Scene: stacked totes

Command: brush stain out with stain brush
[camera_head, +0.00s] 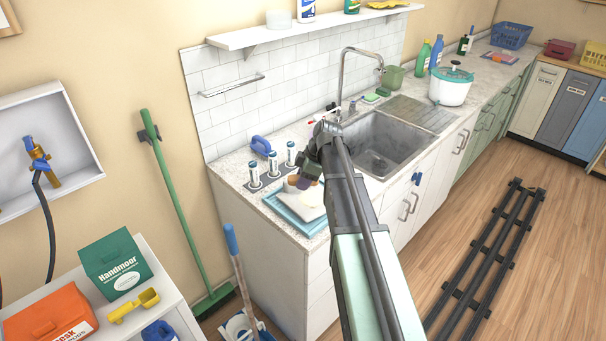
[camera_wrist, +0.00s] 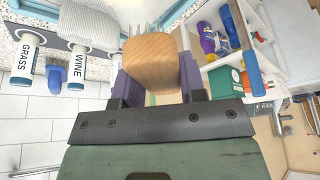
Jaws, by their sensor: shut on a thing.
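My gripper (camera_wrist: 158,78) is shut on a wooden brush (camera_wrist: 155,66), its purple fingers on either side of the block. Pale bristles (camera_wrist: 165,22) show beyond the block in the wrist view. In the head view my gripper (camera_head: 305,182) is over the counter's near end, above or beside a light blue tray (camera_head: 288,218) with a cream cloth (camera_head: 313,196) on it. Any stain on the cloth is not discernible. Whether the bristles touch the cloth cannot be told. White tubes labelled GRASS (camera_wrist: 29,56) and WINE (camera_wrist: 78,62) stand close by.
Several tubes (camera_head: 273,166) stand behind the tray, with a blue-handled item (camera_head: 261,146) past them. The sink (camera_head: 385,140) and tap (camera_head: 343,75) are to the right. A shelf with boxes (camera_head: 113,265) stands lower left. A green broom (camera_head: 180,215) leans on the wall.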

